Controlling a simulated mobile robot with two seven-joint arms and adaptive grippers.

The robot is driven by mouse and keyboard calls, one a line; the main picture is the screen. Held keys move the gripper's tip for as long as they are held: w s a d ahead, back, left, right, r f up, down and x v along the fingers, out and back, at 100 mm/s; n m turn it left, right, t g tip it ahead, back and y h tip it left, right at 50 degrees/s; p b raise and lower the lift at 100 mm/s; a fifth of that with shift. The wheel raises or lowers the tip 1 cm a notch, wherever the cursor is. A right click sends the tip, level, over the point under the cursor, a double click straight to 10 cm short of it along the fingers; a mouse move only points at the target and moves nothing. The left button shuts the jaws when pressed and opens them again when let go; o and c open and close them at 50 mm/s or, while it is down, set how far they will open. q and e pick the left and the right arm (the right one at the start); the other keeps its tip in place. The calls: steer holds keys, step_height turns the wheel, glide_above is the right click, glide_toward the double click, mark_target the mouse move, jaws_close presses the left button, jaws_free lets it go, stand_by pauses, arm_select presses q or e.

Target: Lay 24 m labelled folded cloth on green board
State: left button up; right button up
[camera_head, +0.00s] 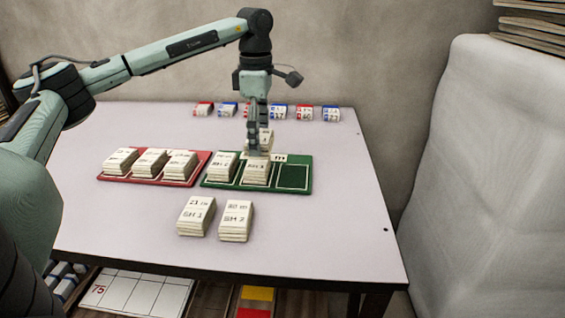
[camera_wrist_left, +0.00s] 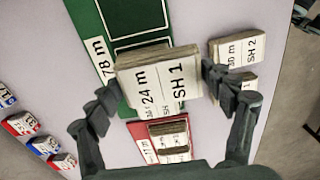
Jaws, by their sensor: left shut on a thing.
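My left gripper (camera_head: 257,150) points down over the middle of the green board (camera_head: 293,178). It is shut on a cream folded cloth labelled 24 m, SH 1 (camera_wrist_left: 158,82), which lies between its two fingers in the left wrist view. In the head view a cream cloth marked SH 1 (camera_head: 257,173) shows at the board's middle slot, below the fingers. I cannot tell whether the held cloth touches the board. Another folded cloth (camera_head: 223,165) fills the left slot. The right slot is empty.
A red board (camera_head: 107,179) with several folded cloths lies left of the green one. Two loose cloths (camera_head: 196,215) (camera_head: 236,220) lie in front. Several small red or blue labelled packs (camera_head: 305,112) line the table's back edge. The table's right side is clear.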

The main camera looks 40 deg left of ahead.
arm_select(q)
glide_above(293, 176)
step_height(293, 176, down, 5)
steer(key=shift+s+a+r+p, duration=0.1)
steer(key=shift+s+r+p, duration=0.1)
steer(key=shift+p, duration=0.1)
steer(key=shift+w+f, duration=0.15)
steer(key=shift+w, duration=0.05)
steer(key=shift+f, duration=0.35)
step_height(293, 176, down, 2)
steer(key=shift+f, duration=0.8)
steer(key=o, duration=1.1)
arm_select(e)
step_height(293, 176, down, 2)
steer(key=shift+f, duration=0.25)
arm_select(q)
steer(key=shift+r, duration=0.1)
